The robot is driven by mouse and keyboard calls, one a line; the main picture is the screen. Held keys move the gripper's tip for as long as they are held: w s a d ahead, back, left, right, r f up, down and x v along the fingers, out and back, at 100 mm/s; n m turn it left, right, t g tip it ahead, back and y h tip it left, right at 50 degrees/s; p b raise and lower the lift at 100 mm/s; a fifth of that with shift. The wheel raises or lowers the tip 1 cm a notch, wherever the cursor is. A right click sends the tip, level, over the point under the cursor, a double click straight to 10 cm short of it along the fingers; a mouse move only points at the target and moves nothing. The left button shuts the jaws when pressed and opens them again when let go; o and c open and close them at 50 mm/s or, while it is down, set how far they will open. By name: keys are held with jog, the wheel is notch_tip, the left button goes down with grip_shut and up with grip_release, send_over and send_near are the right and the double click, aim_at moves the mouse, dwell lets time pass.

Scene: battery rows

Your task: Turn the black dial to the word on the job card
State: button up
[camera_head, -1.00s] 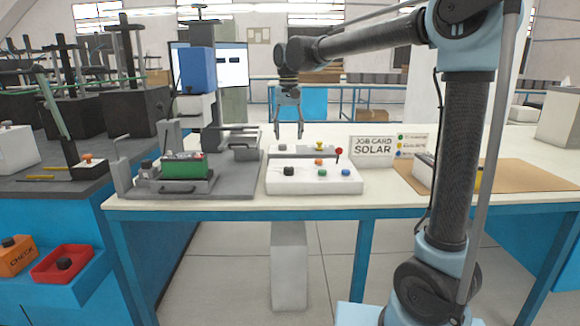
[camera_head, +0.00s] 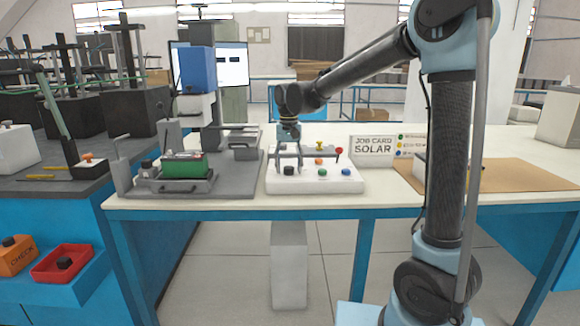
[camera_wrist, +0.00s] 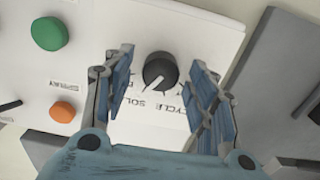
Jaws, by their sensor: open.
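The black dial (camera_wrist: 160,70) is on a white panel (camera_head: 315,186), and in the head view the dial (camera_head: 289,170) is at the panel's front left. The white pointer mark on the dial points to the lower left in the wrist view. Printed words lie around it; "CYCLE" and "SOL" are readable, the rest are partly hidden by my fingers. My gripper (camera_wrist: 161,62) is open, with one finger on each side of the dial and gaps between. In the head view my gripper (camera_head: 289,158) hangs over the panel. The job card (camera_head: 373,146) reads "SOLAR".
A green button (camera_wrist: 49,33) and an orange button (camera_wrist: 62,112) are beside the dial. A red-knobbed lever (camera_head: 339,152) stands at the panel's right. A fixture with a green block (camera_head: 185,167) is to the left. A brown mat (camera_head: 520,176) lies to the right.

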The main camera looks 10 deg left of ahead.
aim_at(289, 167)
jog(key=c, duration=1)
jog(key=shift+n, duration=1)
jog(key=shift+c, duration=0.2)
jog(key=o, duration=1)
jog(key=shift+o, duration=0.2)
jog(key=shift+r, duration=0.1)
notch_tip(289, 167, up, 12)
jog(key=shift+w, duration=0.1)
